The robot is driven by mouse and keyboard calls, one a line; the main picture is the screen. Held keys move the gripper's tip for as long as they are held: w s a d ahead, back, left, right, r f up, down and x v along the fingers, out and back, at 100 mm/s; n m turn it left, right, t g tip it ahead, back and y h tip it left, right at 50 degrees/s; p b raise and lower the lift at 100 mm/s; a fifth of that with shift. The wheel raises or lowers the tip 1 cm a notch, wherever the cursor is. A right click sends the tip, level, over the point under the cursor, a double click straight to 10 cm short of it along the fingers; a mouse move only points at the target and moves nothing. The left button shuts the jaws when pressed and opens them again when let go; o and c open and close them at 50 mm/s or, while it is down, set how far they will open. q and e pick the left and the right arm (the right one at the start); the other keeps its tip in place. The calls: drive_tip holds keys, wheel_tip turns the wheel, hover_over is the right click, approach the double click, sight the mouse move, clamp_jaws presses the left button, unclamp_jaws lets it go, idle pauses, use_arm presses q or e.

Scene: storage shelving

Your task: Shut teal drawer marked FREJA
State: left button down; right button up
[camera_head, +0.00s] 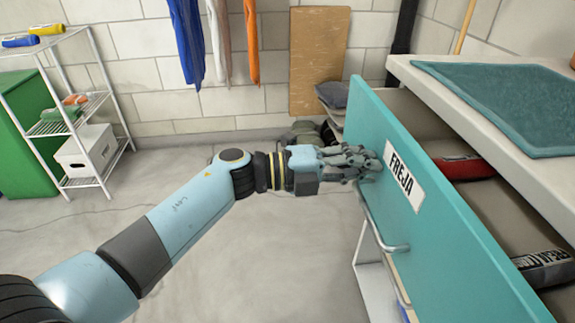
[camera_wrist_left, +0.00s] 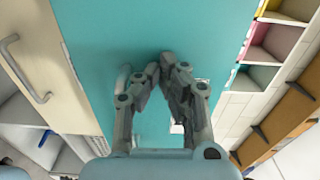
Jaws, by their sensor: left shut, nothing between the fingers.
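The teal drawer (camera_head: 425,230) marked FREJA stands open in the head view. Its front sticks out from the white-topped unit, and items lie inside it. The white FREJA label (camera_head: 404,175) is on its front, with a metal bar handle (camera_head: 378,225) lower down. My left gripper (camera_head: 372,163) is shut and empty, its fingertips at the drawer front just left of the label. In the left wrist view the shut fingers (camera_wrist_left: 165,65) point at the teal front (camera_wrist_left: 110,45); whether they touch it I cannot tell. My right gripper is not in view.
The white worktop (camera_head: 470,110) with a teal mat (camera_head: 510,105) is above the drawer at the right. Inside lie a red packet (camera_head: 465,168) and a dark-labelled packet (camera_head: 545,260). A white wire rack (camera_head: 85,130) stands at the left. The floor between is clear.

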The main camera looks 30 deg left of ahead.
use_arm(q)
drive_tip(key=x, duration=1)
drive_tip(key=shift+w+b, duration=0.1)
drive_tip(key=shift+b, duration=0.25)
drive_tip(key=shift+w+d, duration=0.1)
drive_tip(key=shift+d, duration=0.1)
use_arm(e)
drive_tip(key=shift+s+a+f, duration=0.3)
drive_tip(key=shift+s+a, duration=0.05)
use_arm(q)
drive_tip(key=shift+r, duration=0.15)
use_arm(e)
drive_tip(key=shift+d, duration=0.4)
